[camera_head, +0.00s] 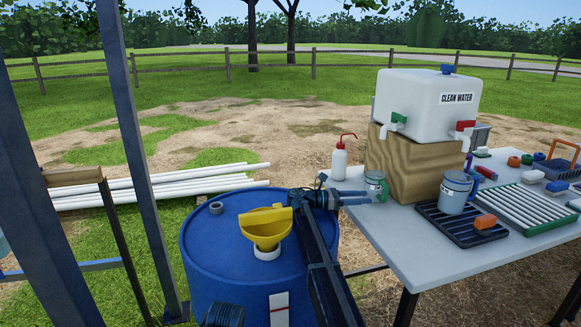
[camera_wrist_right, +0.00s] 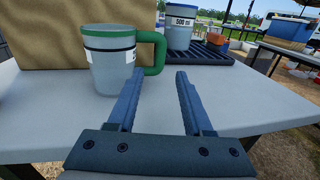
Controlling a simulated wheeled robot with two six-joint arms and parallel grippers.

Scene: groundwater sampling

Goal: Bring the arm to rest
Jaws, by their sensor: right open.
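My right arm reaches over the blue drum, and its right gripper (camera_head: 352,197) is at the near left edge of the table (camera_head: 400,245). In the right wrist view the right gripper (camera_wrist_right: 160,82) is open, with nothing between its fingers. A grey cup with a green rim and green handle (camera_wrist_right: 109,68) stands upright on the table just beyond the fingertips. Its handle is ahead of the gap and looks apart from the fingers. The cup (camera_head: 374,184) also shows in the head view. My left gripper is not in view.
A blue drum (camera_head: 215,255) with a yellow funnel (camera_head: 266,228) stands below my arm. A wooden block (camera_head: 400,168) carries the clean-water tank (camera_head: 425,100). A wash bottle (camera_head: 339,162), a blue-rimmed cup (camera_head: 454,192) and a dark rack (camera_head: 455,229) are nearby. A post (camera_head: 140,160) stands left.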

